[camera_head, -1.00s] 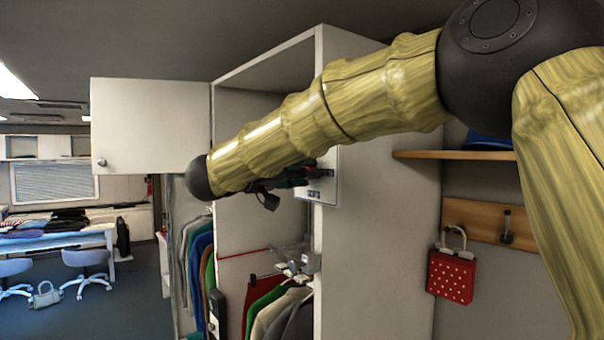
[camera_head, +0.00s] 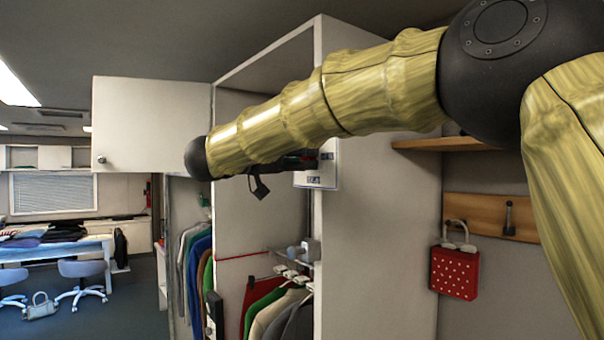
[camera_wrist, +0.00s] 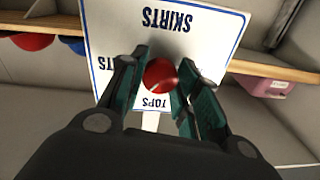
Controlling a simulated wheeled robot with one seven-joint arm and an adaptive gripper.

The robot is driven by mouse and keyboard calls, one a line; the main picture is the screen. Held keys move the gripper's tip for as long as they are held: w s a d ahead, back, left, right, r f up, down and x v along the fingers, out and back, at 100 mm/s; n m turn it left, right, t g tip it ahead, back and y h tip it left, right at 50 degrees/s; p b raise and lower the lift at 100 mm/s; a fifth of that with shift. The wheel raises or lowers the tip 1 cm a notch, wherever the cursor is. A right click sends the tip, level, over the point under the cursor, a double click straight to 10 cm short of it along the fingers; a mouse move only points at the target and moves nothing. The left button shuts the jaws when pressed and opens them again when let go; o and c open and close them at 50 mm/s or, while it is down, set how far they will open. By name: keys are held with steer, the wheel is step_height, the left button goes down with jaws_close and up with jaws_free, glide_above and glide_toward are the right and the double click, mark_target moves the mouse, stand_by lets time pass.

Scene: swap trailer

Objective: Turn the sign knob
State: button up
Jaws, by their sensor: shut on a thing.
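The sign (camera_wrist: 195,38) is a white panel with a blue border, and in the wrist view it shows the words SKIRTS and TOPS upside down. A round red knob (camera_wrist: 160,75) is on its face. My gripper (camera_wrist: 158,85) has its teal fingers on either side of the knob, shut on it. In the head view the sign (camera_head: 322,168) is on the front edge of the white wardrobe's side panel, partly behind my arm. My gripper (camera_head: 296,163) is mostly hidden there by my arm, and the knob is hidden.
The white wardrobe (camera_head: 375,230) holds hanging clothes (camera_head: 275,310). A white cabinet door (camera_head: 150,125) is at its left. A wooden shelf (camera_head: 440,143) and a red polka-dot bag (camera_head: 454,270) on a hook rail are to the right. Open floor lies at the far left.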

steer(key=m+b, duration=0.7)
steer(key=m, duration=0.1)
steer(key=m+g+b, duration=0.1)
steer(key=m+b, duration=0.6)
steer(key=m, duration=0.2)
steer(key=m+h+b, duration=0.1)
steer(key=m+b, duration=0.6)
steer(key=m, duration=0.2)
steer(key=shift+w+a+f+g+b, duration=0.15)
steer(key=shift+f+g+b, duration=0.1)
steer(key=shift+g+b, duration=0.05)
steer(key=shift+r+m+b, duration=0.15)
steer(key=shift+m+b, duration=0.4)
steer(key=shift+m, duration=1.35)
steer(key=o, duration=1.1)
steer(key=shift+c, duration=0.2)
steer(key=shift+r, duration=0.1)
steer(key=shift+r, duration=0.1)
